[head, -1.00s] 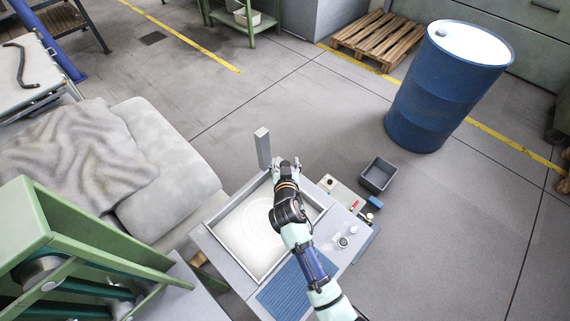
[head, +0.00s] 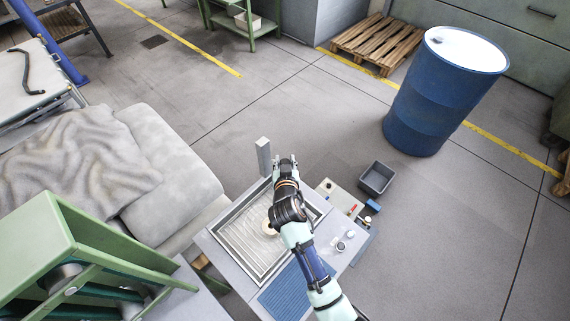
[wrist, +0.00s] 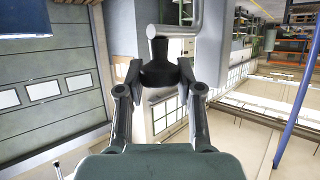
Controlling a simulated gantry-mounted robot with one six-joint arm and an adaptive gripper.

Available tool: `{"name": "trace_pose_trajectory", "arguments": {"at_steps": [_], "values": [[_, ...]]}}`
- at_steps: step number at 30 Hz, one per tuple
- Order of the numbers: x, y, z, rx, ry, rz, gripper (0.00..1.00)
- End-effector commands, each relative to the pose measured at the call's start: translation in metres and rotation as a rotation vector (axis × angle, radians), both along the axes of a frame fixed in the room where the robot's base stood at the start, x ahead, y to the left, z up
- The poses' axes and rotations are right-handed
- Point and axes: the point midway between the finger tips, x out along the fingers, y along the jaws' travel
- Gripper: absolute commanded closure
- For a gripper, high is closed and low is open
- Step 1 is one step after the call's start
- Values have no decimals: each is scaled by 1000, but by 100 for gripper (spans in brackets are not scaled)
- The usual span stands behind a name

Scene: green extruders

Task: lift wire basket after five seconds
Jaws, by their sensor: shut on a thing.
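The wire basket (head: 243,240) shows as a striped grid inside a square, metal-rimmed tank (head: 213,227) on the grey bench. A round beige item (head: 268,228) shows in it, partly hidden by my arm. In the wrist view my gripper (wrist: 160,75) is shut on a black grip (wrist: 158,68) joined to a grey bent bar (wrist: 178,29). How the grip joins the basket is hidden.
A blue ribbed mat (head: 290,290) lies in front of the tank. Small items and a control panel (head: 340,196) are at its right. A grey bin (head: 376,178) stands beyond the panel. A blue drum (head: 435,95) stands on the floor; a cushioned seat (head: 170,170) is at left.

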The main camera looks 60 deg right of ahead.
Motion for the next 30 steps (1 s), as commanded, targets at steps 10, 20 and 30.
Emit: {"name": "trace_pose_trajectory", "arguments": {"at_steps": [10,20,30], "values": [[1,-1,52,-5,-4,1,100],[1,-1,53,-7,-5,1,40],[-1,2,51,-3,-2,1,38]]}}
